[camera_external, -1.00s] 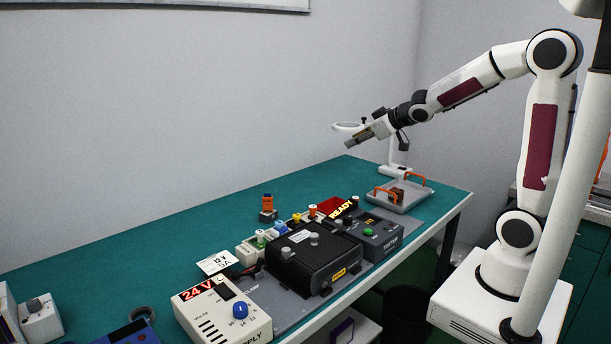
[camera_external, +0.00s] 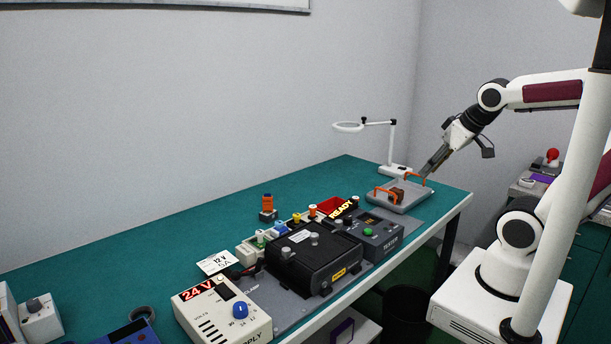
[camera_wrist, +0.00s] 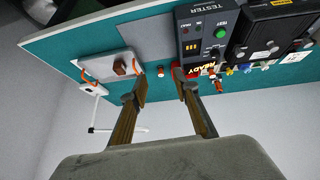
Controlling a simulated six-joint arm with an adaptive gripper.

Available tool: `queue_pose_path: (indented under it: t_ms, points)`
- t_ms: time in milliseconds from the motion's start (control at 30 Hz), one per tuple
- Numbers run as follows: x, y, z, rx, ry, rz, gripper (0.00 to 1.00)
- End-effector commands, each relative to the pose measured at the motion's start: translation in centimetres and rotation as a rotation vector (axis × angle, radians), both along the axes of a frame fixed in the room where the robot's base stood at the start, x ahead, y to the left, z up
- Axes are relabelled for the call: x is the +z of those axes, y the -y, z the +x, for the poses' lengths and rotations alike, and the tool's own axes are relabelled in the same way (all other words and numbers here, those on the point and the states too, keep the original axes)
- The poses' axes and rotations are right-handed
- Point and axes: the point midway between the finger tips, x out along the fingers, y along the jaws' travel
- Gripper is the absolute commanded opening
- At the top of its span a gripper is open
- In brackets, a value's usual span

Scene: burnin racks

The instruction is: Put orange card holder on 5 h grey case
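An orange piece (camera_external: 267,200) stands upright on a small dark grey block (camera_external: 268,216) on the bench; it may be the orange card holder. A smaller orange-topped piece (camera_external: 313,211) is in the row behind the black box. I cannot tell which thing is the 5 h grey case; no such label is legible. My gripper (camera_external: 427,172) is above the back right of the bench, pointing down near the tray, well apart from the orange pieces. In the wrist view my gripper (camera_wrist: 160,78) has its fingers apart with nothing between them.
A grey tray (camera_external: 405,207) with orange handles holds a brown piece (camera_external: 397,194). A magnifier lamp (camera_external: 393,150) stands behind it. A tester (camera_external: 376,239), black box (camera_external: 308,262) and power supply (camera_external: 215,312) line the front. The back left bench is clear.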

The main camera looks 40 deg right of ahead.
Motion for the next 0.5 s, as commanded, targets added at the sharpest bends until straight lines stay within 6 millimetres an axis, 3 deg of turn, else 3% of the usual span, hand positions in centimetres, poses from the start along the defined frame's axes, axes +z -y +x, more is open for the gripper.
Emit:
queue_pose_path:
  t_ms: [100,200,500]
  points:
    - [-0.7,-1.0,-2.6,0.009,-0.038,0.034,0.3]
    - [-1.1,-1.5,-4.1,0.016,-0.062,0.054,0.3]
    - [-1.4,-2.0,-5.1,0.023,-0.08,0.068,0.3]
